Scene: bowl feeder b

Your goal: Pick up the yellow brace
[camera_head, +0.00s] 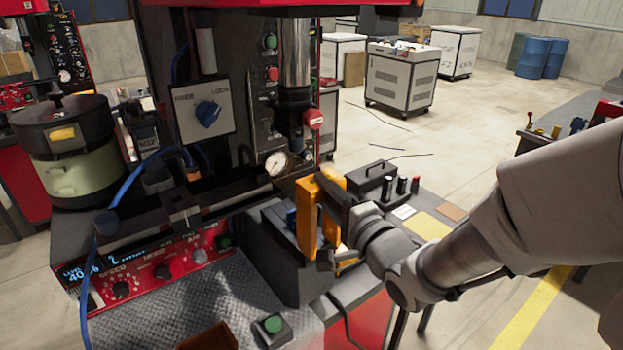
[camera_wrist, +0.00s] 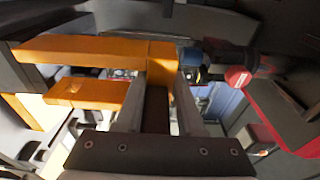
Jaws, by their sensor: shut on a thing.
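The yellow brace (camera_head: 308,216) is an orange-yellow bar frame in the middle of the head view, in front of the red machine. My gripper (camera_head: 338,218) reaches in from the right and is shut on the brace. In the wrist view the brace (camera_wrist: 95,50) spans the left and middle, with a long upper bar and a shorter lower bar. The fingers of my gripper (camera_wrist: 155,105) meet its right end. I cannot tell whether the brace touches the grey holder (camera_head: 275,258) below it.
The red press with a round gauge (camera_head: 277,163) stands close behind. A control panel (camera_head: 150,270) and a green button box (camera_head: 272,328) are at the front left. A bench with a black-handled box (camera_head: 372,182) and small cylinders lies just behind my wrist.

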